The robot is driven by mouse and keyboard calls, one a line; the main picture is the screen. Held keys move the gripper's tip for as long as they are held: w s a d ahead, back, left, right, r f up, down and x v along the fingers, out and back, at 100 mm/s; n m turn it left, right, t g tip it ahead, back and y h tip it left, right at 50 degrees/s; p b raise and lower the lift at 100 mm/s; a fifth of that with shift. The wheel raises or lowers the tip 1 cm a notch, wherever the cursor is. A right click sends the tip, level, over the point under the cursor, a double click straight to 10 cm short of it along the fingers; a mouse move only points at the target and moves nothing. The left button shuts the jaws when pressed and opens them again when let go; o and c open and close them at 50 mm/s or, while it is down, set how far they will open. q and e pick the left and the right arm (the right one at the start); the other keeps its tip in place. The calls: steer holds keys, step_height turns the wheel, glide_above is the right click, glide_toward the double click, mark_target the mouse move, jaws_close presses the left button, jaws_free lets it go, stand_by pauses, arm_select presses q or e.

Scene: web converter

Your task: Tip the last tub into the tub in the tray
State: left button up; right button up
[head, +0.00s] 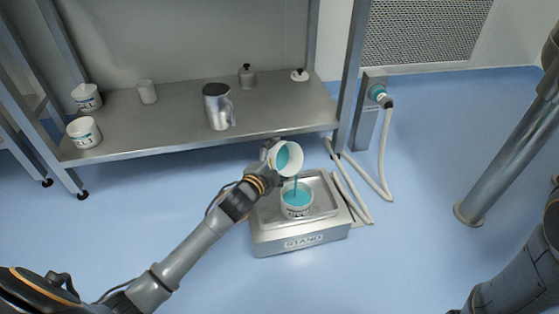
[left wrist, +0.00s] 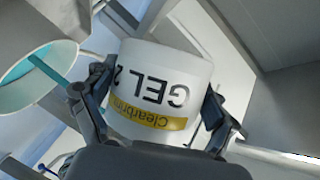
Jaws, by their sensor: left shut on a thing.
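My left gripper (head: 268,158) is shut on a white tub (head: 288,158) and holds it tipped, mouth down to the right. Teal gel runs from its mouth in a thin stream into the white tub in the tray (head: 297,205). That lower tub stands upright, with teal gel inside, in the metal tray (head: 325,207). In the left wrist view, the held tub (left wrist: 165,85) sits between my left gripper's fingers (left wrist: 158,95), its "GEL 2" label upside down. A teal-filled tub mouth (left wrist: 30,85) shows at the left. My right gripper is out of view.
A steel shelf (head: 185,125) behind holds two white tubs (head: 84,132) (head: 87,97), a white cup (head: 147,92), a metal jug (head: 218,106) and small lidded items. A hose (head: 385,165) lies right of the stand (head: 303,241). The blue floor in front is clear.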

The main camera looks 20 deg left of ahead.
arm_select(q)
steer(key=shift+d+r+m+b, duration=0.1)
steer(key=shift+r+m+b, duration=0.3)
steer(key=shift+b, duration=0.45)
steer(key=shift+s+d+r+m+t+b, duration=0.15)
steer(key=shift+d+r+m+t+b, duration=0.2)
steer(key=shift+m, duration=0.4)
steer(key=shift+s+d+r+m+t+b, duration=0.2)
steer(key=shift+m+t, duration=0.25)
steer(key=shift+m, duration=0.3)
steer(key=shift+s+d+r+m+t+b, duration=0.1)
steer(key=shift+d+r+m+t+b, duration=0.25)
steer(key=shift+m, duration=0.35)
steer(key=shift+s+d+r+m+t+b, duration=0.1)
steer(key=shift+r+m+t+b, duration=0.15)
steer(key=shift+m+b, duration=0.35)
